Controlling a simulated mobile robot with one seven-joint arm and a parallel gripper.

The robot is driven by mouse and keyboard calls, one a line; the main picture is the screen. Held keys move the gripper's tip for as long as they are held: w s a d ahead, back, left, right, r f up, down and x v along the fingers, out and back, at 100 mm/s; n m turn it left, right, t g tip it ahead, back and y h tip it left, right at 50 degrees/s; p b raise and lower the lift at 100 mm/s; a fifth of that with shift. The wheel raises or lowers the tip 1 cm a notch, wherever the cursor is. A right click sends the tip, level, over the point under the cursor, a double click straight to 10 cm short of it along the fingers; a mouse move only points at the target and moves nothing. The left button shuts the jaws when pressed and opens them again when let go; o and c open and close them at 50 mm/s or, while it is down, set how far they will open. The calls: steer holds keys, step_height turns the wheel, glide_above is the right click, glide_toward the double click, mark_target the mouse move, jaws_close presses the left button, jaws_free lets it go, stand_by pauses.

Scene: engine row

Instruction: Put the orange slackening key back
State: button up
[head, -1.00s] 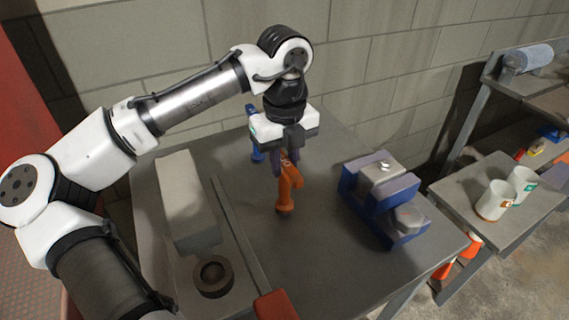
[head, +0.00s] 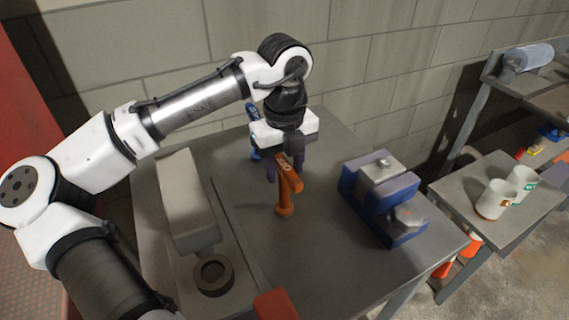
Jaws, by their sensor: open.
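The orange slackening key (head: 286,198) stands upright on the grey table (head: 320,265), near its middle. Its head is at the top, partly in front of my gripper's fingers. My gripper (head: 284,168) points down at the key's head, with its dark purple fingers open and apart on either side. I cannot tell whether a finger still touches the key. What the key's foot stands in or on cannot be made out.
A blue object (head: 254,142) stands behind my gripper. A blue block fixture (head: 385,205) with grey parts is at the right. A pale long block (head: 187,205) and dark ring (head: 213,275) are at the left. White mugs (head: 495,200) stand on a side shelf.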

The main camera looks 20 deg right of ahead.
step_height(320, 180, up, 12)
stand_by(0.4)
stand_by(0.3)
